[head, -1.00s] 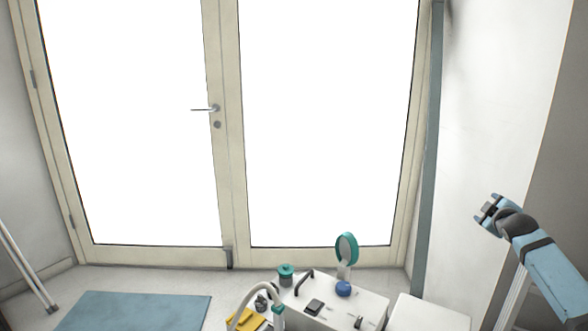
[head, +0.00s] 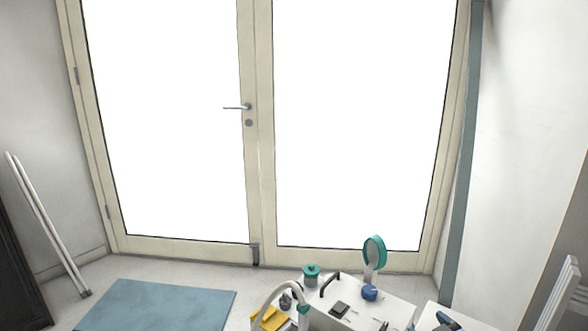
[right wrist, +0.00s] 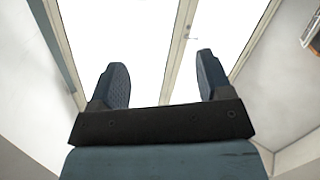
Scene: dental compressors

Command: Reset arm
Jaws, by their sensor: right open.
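My right gripper (right wrist: 163,80) shows in the right wrist view with its two dark fingers spread wide apart. Nothing is between them, and the glass doors stand behind. In the head view a small blue and dark piece, apparently of my right arm, shows at the bottom edge right of centre; the fingers cannot be made out there. My left gripper is in neither view.
A white compressor unit (head: 375,308) with a teal-rimmed round part (head: 374,251) stands at the bottom. A blue mat (head: 165,305) lies on the floor at left. Glass double doors (head: 257,180) fill the back. White poles (head: 48,225) lean at the left wall.

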